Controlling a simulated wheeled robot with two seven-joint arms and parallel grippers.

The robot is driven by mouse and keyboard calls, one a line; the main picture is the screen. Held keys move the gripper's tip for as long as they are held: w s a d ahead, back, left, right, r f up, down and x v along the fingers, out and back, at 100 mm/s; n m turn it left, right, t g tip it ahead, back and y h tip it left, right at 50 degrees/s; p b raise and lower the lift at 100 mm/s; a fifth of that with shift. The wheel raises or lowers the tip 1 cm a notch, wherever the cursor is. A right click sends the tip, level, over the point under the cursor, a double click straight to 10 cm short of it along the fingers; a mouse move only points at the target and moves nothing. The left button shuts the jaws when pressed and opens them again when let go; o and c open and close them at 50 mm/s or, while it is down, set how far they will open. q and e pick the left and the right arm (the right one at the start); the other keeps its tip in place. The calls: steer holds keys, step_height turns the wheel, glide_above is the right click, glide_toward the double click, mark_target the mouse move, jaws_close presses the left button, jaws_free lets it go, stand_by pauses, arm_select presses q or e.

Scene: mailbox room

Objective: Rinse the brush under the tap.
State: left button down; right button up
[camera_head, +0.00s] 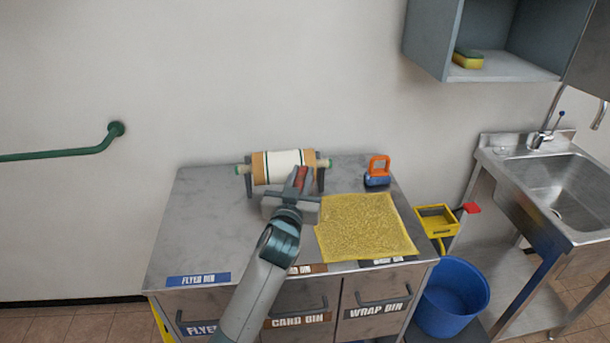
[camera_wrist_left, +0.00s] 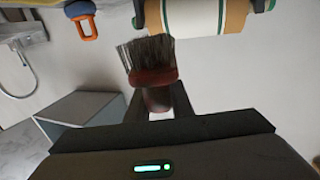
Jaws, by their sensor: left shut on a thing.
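The brush (camera_wrist_left: 151,70) has dark bristles and a reddish-brown body. In the left wrist view it stands between my left gripper's fingers (camera_wrist_left: 160,103), which are shut on it, with the bristles pointing away from the gripper. In the head view my left gripper (camera_head: 299,184) is over the worktop in front of the roller, and a bit of the brush's red shows between the fingers. The tap (camera_head: 542,134) stands at the back of the metal sink (camera_head: 560,185), far to the right of the gripper. My right gripper is not in view.
A tan-and-white roller (camera_head: 283,163), a yellow textured mat (camera_head: 365,226) and an orange-handled blue tool (camera_head: 378,170) are on the worktop (camera_head: 200,225). A blue bucket (camera_head: 450,297) and yellow caddy (camera_head: 437,220) stand between worktop and sink. A grey shelf (camera_head: 500,68) holds a sponge (camera_head: 468,59).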

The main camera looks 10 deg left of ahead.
arm_select(q)
steer(key=s+a, duration=0.4)
steer(key=s, duration=0.6)
steer(key=s+a, duration=0.5)
steer(key=s, duration=0.5)
steer(key=shift+r+y, duration=0.25)
steer(key=shift+y, duration=0.05)
